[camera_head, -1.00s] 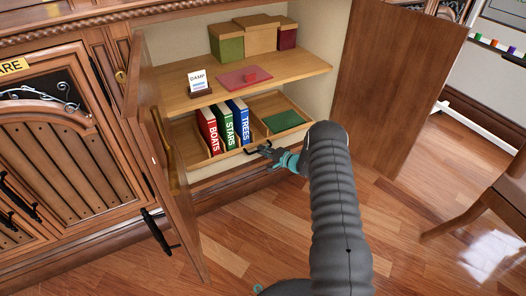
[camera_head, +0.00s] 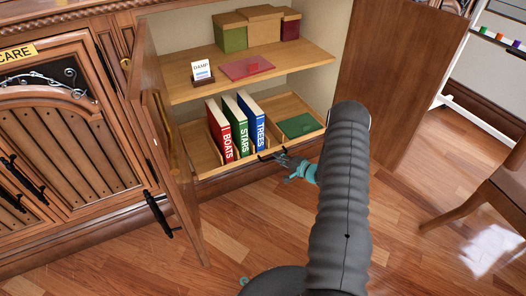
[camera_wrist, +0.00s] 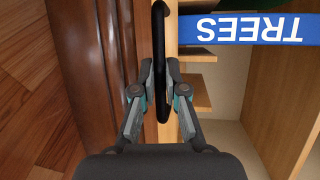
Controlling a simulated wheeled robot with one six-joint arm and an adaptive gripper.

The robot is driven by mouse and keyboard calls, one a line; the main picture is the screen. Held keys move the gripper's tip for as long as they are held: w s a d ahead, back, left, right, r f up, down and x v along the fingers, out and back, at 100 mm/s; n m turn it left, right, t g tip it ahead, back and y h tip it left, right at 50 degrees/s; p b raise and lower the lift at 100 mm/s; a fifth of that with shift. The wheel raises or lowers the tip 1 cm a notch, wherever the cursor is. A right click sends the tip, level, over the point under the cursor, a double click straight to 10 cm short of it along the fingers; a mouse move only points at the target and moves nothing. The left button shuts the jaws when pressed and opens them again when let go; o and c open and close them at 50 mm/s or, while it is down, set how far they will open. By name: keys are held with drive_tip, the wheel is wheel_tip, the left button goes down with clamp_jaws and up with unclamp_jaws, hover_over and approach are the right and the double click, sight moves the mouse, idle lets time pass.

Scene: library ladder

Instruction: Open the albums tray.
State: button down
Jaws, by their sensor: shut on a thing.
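The albums tray (camera_head: 212,172) is a light wooden pull-out tray low in the open cabinet. My gripper (camera_wrist: 160,88) is shut on this handle, one finger on each side, in the wrist view. In the head view my gripper (camera_head: 283,162) is at the tray's front, and my arm hides part of its right end.
An upper shelf (camera_head: 215,88) holds a small card, a flat red item (camera_head: 247,67) and several boxes. The left cabinet door (camera_head: 165,150) and right door (camera_head: 400,80) stand open. A chair (camera_head: 490,195) is at the right. The floor in front is clear.

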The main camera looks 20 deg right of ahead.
drive_tip(key=s+d+b, duration=0.1)
drive_tip(key=s+d, duration=0.1)
drive_tip(key=s, duration=1.4)
drive_tip(key=shift+d, duration=0.35)
drive_tip(key=c, duration=1.5)
unclamp_jaws()
drive_tip(key=v, duration=1.2)
drive_tip(key=shift+d, duration=0.1)
